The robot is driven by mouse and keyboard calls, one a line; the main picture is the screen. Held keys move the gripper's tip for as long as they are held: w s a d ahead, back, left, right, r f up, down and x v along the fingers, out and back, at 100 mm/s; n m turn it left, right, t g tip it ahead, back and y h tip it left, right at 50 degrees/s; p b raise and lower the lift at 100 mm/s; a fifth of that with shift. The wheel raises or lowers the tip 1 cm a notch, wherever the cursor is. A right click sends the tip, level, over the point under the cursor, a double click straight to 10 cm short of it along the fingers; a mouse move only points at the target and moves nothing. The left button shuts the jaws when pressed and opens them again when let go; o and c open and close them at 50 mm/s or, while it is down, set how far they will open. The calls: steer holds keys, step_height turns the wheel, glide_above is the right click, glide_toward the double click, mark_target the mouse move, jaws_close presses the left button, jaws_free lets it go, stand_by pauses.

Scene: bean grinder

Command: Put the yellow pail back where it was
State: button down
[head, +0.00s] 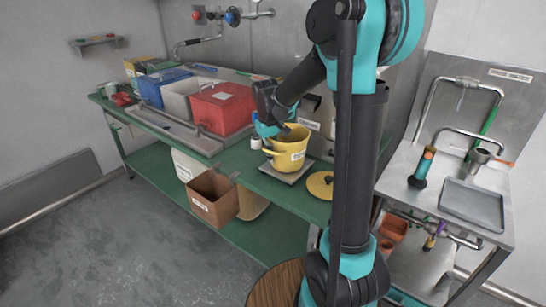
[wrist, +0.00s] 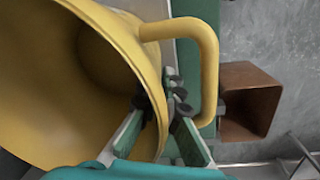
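The yellow pail (head: 290,160) stands upright on a grey square plate (head: 303,174) on the green bench. A white label is on its side and a loop handle sticks out at its left. My gripper (head: 266,130) reaches down at the pail's left rim. In the wrist view the pail (wrist: 85,130) fills the left side, its mouth open. My gripper (wrist: 162,100) has one finger inside the pail and the other outside, beside the handle loop. The fingertips are close together on the pail's wall.
A yellow lid (head: 320,185) lies right of the plate. A small white jar (head: 256,142) stands close left of the pail. Red (head: 221,108) and blue (head: 163,86) bins stand farther left. A brown open box (head: 213,197) is below the bench's front edge. A sink counter (head: 410,165) is at right.

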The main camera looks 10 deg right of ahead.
steer(key=shift+d+f, duration=0.1)
steer(key=shift+f, duration=0.05)
steer(key=shift+f, duration=0.15)
steer(key=c, duration=1.7)
jaws_free()
steer(key=r, duration=0.8)
steer(key=a+r, duration=0.1)
steer(key=r, duration=0.3)
steer(key=shift+s+r, duration=0.15)
steer(key=shift+s, duration=0.05)
